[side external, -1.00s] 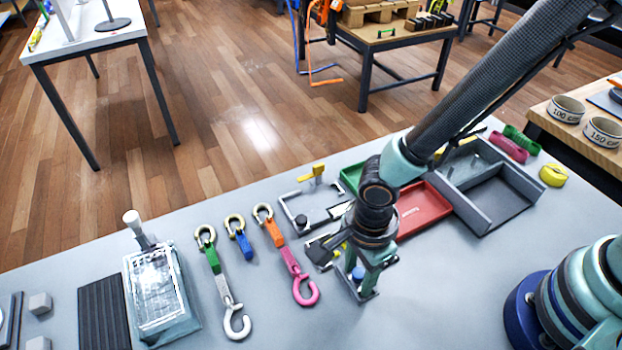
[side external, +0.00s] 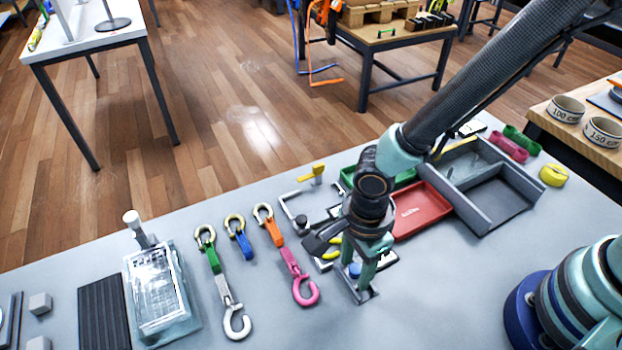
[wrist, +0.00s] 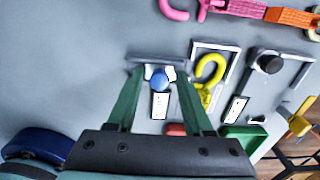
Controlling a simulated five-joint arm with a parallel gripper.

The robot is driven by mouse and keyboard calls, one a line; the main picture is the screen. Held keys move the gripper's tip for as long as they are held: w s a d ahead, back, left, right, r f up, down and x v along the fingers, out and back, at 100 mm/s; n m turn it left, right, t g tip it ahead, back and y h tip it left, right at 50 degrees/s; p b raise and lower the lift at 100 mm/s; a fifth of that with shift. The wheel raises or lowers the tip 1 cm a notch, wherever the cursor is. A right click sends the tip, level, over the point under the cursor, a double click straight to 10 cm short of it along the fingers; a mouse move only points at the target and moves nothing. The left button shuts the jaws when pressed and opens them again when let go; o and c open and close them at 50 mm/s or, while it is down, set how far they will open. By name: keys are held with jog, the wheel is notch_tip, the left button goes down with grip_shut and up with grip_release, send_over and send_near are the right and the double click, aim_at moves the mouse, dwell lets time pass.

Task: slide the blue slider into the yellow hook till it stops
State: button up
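The blue slider (wrist: 159,80) shows as a round blue knob on a pale plate in the wrist view. It also shows in the side view (side external: 354,270), partly covered by my fingers. The yellow hook (wrist: 208,75) lies in a frame to the right of the slider in the wrist view, apart from it. In the side view the hook (side external: 331,255) is partly hidden by my gripper. My gripper (wrist: 158,74) is open, low over the plate, with one finger on each side of the knob and visible gaps. Its fingertips also show in the side view (side external: 361,287).
A red tray (side external: 420,210) and a grey bin (side external: 500,200) stand behind and right of my gripper. A latch with a black knob (wrist: 270,63) is beyond the hook. Several straps with hooks, one pink (side external: 304,290), lie left. The front table is clear.

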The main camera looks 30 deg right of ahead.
aim_at(356, 268)
jog(key=shift+r, duration=2.65)
jog(key=c, duration=0.4)
jog(key=shift+r, duration=0.25)
jog(key=shift+c, duration=1.3)
notch_tip(356, 268, up, 6)
jog(key=shift+f, duration=0.25)
